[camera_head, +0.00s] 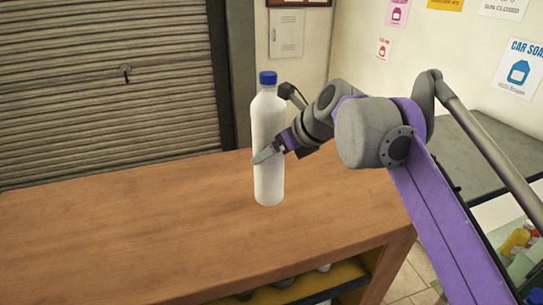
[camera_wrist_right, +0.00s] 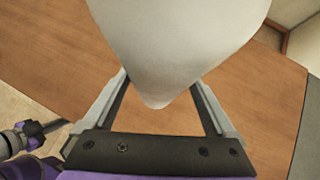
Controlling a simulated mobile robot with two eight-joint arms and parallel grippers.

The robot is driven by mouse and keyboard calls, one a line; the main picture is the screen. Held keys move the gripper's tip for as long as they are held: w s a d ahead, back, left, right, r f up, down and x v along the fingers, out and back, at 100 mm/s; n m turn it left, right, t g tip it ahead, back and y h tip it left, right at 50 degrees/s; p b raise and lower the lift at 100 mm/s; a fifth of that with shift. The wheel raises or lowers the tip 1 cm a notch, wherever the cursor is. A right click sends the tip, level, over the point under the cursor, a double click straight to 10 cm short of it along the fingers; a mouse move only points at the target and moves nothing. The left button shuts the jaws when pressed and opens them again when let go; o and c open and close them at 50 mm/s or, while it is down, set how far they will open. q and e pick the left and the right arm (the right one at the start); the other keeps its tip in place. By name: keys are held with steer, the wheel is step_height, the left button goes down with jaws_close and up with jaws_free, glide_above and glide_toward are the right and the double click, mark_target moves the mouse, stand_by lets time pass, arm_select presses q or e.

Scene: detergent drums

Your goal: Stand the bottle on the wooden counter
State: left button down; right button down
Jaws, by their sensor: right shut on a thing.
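A tall white bottle (camera_head: 269,172) with a blue cap (camera_head: 268,78) is upright at the wooden counter (camera_head: 130,225) in the head view. My right gripper (camera_head: 266,153) reaches in from the right and is shut on the bottle at about mid-height. In the right wrist view the bottle's white body (camera_wrist_right: 170,45) fills the top middle between the two fingers (camera_wrist_right: 160,105). The bottle's base appears at or just above the counter top; I cannot tell whether it touches.
The counter top is clear around the bottle. Its right edge (camera_head: 400,232) drops to a tiled floor. A shelf (camera_head: 320,280) below holds several items. A closed shutter (camera_head: 100,80) stands behind. A grey surface (camera_head: 455,150) and yellow and red containers (camera_head: 515,241) are at the right.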

mark_target(279, 169)
steer(key=shift+f, duration=2.95)
jaws_free()
steer(key=v, duration=1.2)
steer(key=s+d+f+n+h, duration=0.2)
steer(key=s+f+n, duration=0.4)
steer(key=f+n, duration=0.3)
steer(key=s+d+f+n+h, duration=0.2)
steer(key=s+d+f+n, duration=0.3)
steer(key=f, duration=0.9)
steer(key=s+d+f+n+g+h, duration=0.1)
steer(key=s+d+f+n+h, duration=0.1)
steer(key=s+f+n, duration=0.7)
step_height(279, 169, down, 3)
steer(key=d+n, duration=0.1)
steer(key=n, duration=0.4)
steer(key=shift+d+r, duration=0.25)
steer(key=shift+d, duration=0.15)
